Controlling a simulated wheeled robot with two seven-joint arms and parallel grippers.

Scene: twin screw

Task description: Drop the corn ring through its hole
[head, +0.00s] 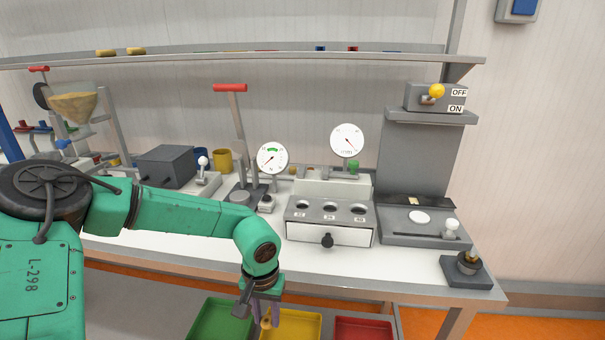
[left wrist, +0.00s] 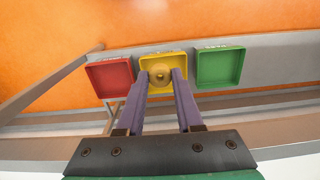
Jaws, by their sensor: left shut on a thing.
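My left gripper (head: 265,320) points down in front of the table's front edge, above the yellow tray (head: 297,325). It is shut on a small golden ring-like piece, taken as the corn ring (left wrist: 160,77), held between its purple fingertips (left wrist: 161,75). In the head view the fingers partly hide this piece. A white and grey box (head: 329,235) on the table has three round dark holes in its top, with small labels too small to read. The gripper is below and left of this box in the picture. My right gripper is not in view.
A green tray (head: 221,320) and a red tray (head: 363,329) flank the yellow one below the table. The white table (head: 220,252) carries a red-handled lever press (head: 236,120), dial gauges, a grey plate station (head: 420,226) and a small dark stand (head: 468,269). A shelf crosses above.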

